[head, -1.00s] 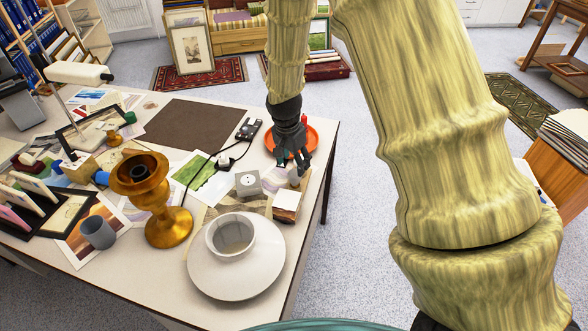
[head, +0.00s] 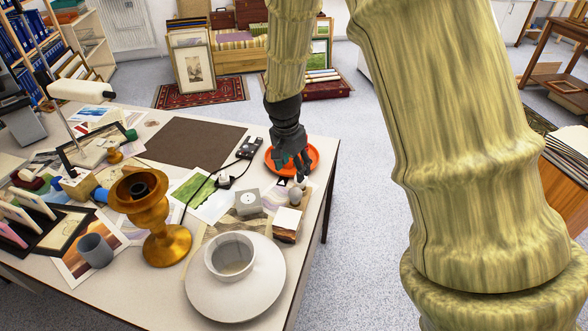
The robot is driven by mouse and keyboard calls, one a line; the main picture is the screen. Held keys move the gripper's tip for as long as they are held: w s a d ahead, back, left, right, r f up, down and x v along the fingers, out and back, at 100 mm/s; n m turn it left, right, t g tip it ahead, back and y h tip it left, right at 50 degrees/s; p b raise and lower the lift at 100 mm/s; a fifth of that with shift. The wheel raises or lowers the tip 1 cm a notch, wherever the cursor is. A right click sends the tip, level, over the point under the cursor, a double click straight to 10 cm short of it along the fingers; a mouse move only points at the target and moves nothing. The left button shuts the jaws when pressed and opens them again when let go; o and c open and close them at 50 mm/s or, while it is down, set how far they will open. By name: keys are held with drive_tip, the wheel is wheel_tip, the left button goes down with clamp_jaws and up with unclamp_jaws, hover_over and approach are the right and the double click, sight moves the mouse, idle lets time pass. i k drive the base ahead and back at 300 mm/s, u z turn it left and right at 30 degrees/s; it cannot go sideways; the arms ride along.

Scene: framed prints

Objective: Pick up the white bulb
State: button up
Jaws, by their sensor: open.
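A small pale rounded object, which looks like the white bulb (head: 295,195), stands near the right edge of the table, just behind a small block with a white top. My gripper (head: 291,173) is open, fingers pointing down, just above and behind the bulb in the head view. The fingers hold nothing that I can see. The fingertips appear close to the bulb's top, but whether they touch it I cannot tell. My gripper hides part of an orange plate (head: 312,155) behind it.
The white-topped block (head: 287,222), a grey socket cube (head: 248,201) and a black cable (head: 200,190) lie nearby. A white bowl (head: 230,256) on a large plate (head: 262,290) and a brass candlestick (head: 165,245) stand nearer. The table's right edge is close; open floor lies beyond.

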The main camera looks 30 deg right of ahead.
sight(303, 186)
drive_tip(key=z, duration=0.9)
